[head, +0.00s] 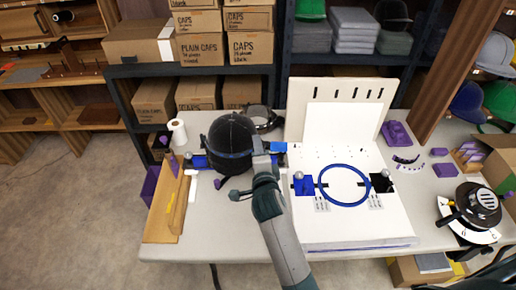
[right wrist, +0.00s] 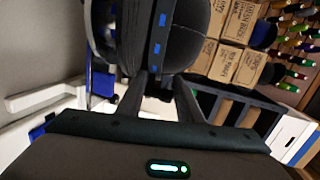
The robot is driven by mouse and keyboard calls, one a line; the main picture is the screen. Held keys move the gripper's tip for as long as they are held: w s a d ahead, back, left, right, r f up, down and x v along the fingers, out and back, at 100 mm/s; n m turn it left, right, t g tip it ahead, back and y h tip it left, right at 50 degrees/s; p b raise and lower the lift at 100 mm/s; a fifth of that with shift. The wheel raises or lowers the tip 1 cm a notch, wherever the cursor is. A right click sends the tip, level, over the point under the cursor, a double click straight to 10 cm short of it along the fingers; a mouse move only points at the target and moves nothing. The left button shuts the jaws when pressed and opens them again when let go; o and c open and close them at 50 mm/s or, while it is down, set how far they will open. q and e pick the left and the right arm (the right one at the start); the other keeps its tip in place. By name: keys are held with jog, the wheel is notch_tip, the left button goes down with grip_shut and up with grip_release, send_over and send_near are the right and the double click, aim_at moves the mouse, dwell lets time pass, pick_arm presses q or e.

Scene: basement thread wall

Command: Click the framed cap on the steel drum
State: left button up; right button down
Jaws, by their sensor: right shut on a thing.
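A black cap (head: 229,135) with a dark blue band around its lower edge is left of centre in the head view. My right gripper (head: 260,152) is shut on the band at the cap's right side. In the right wrist view its fingers (right wrist: 160,92) grip the dark band with blue marks (right wrist: 157,45), under the cap's crown (right wrist: 192,18). The cap covers most of whatever is beneath it, so I cannot tell whether it is seated on the steel drum. A blue fixture (head: 197,162) shows at its left.
A white board (head: 350,225) with a blue ring (head: 345,203) stands right of the cap. A wooden rack (head: 170,210) is at the table's left edge. Purple pieces (head: 397,134) and a black-and-white device (head: 470,207) are at right. Shelves of cartons (head: 197,48) stand behind.

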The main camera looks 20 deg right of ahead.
jog(key=shift+f+b, duration=0.4)
jog(key=shift+f, duration=0.2)
jog(key=shift+w+r, duration=0.1)
jog(key=shift+w, duration=0.1)
dwell(0.5)
jog(key=shift+f+b, duration=0.45)
jog(key=c, duration=1.2)
grip_release()
jog(key=shift+o, duration=0.2)
jog(key=shift+f, duration=0.15)
